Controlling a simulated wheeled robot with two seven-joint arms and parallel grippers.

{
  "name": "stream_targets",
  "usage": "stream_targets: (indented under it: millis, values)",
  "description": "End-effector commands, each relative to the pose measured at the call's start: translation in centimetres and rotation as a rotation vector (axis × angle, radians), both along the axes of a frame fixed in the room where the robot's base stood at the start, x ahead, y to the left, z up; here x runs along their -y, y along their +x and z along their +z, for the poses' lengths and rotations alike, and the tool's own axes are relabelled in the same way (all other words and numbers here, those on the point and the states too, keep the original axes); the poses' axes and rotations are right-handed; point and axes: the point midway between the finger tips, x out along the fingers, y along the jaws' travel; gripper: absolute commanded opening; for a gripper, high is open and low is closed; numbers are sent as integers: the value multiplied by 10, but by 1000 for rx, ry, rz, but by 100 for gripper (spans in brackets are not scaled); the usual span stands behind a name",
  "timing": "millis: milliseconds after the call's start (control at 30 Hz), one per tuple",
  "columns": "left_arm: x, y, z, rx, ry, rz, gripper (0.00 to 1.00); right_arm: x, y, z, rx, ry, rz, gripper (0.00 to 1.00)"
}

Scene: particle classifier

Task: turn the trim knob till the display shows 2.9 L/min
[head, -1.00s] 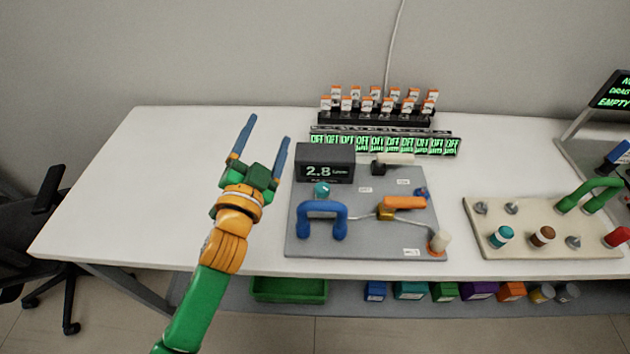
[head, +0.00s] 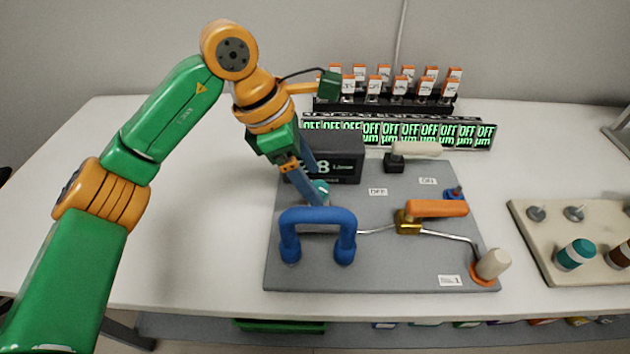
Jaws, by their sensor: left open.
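The trim knob (head: 323,188) is a small teal knob on the grey panel (head: 375,270), just in front of the dark display box (head: 345,150). The display's first digit is partly covered by my gripper; an 8 and the unit show in green. My left gripper (head: 316,190) points down at the knob, its blue fingers open. One finger overlaps the knob's left side in the picture; I cannot tell whether it touches. My right gripper is not in view.
A blue U-shaped handle (head: 318,217) stands right in front of the knob. An orange lever (head: 437,208) and a cream-handled switch (head: 416,149) are farther right. A row of green OFF displays (head: 430,133) runs behind. The table's left side is clear.

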Motion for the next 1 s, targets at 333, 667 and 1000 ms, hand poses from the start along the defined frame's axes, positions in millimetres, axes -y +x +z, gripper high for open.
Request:
stream_targets:
  millis: [333, 667, 1000]
  values:
    - [7, 0, -15, 0, -4, -1, 77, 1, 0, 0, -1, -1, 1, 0]
    - [7, 0, -15, 0, -4, -1, 0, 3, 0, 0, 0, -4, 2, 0]
    - [7, 0, -15, 0, -5, 114, 0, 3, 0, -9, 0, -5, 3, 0]
